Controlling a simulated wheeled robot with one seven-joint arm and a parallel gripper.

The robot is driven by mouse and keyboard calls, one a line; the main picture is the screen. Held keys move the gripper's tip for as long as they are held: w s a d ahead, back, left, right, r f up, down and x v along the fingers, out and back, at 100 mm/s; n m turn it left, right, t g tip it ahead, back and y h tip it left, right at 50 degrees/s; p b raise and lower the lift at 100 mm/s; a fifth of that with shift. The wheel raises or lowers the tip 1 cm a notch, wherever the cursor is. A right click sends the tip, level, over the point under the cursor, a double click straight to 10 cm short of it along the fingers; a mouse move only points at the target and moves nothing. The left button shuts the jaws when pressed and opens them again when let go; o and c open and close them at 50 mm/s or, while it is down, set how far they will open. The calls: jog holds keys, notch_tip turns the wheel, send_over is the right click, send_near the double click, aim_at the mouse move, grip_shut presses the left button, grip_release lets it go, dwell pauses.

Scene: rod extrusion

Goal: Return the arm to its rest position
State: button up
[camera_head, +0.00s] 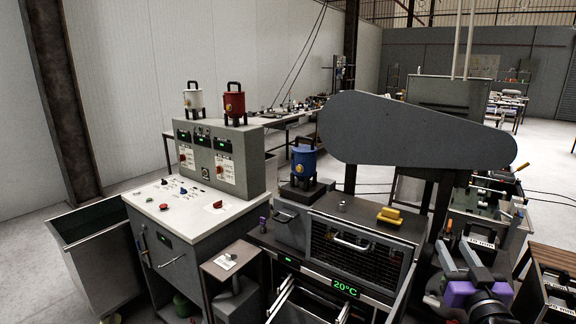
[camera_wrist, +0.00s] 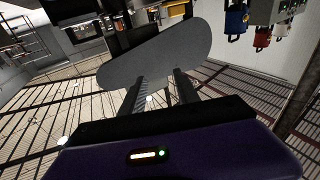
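My gripper (camera_head: 454,246) is at the lower right of the head view, with a purple body and two grey fingers pointing up. In the wrist view the two dark fingers of my gripper (camera_wrist: 159,80) stand apart, with nothing visible between them. The gripper is open and appears empty. It is in front of and below the right part of the large grey belt guard (camera_head: 415,132). The guard also shows ahead of the fingers in the wrist view (camera_wrist: 155,55), where the picture is strongly tilted.
Left of my gripper is the extruder bench with a mesh guard (camera_head: 358,250), a yellow object (camera_head: 389,215) and a blue pot (camera_head: 304,162). A control cabinet (camera_head: 215,155) and a grey bin (camera_head: 97,262) stand farther left. A wooden-topped rack (camera_head: 553,262) is close on the right.

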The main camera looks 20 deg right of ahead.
jog(key=s+a+f+n+g+y, duration=0.1)
jog(key=s+a+f, duration=0.4)
jog(key=s+a, duration=0.5)
jog(key=s+a+f+n+g+y+b, duration=0.1)
jog(key=s+a+f+y, duration=0.3)
jog(key=s+a, duration=0.6)
jog(key=s+a+f+n+y, duration=0.2)
jog(key=s+a+f, duration=0.3)
jog(key=s+a, duration=0.5)
jog(key=s, duration=0.7)
jog(key=shift+s+f+n+g+y+b, duration=0.25)
jog(key=shift+f+n+g+y+b, duration=0.05)
jog(key=shift+f+g+y, duration=0.1)
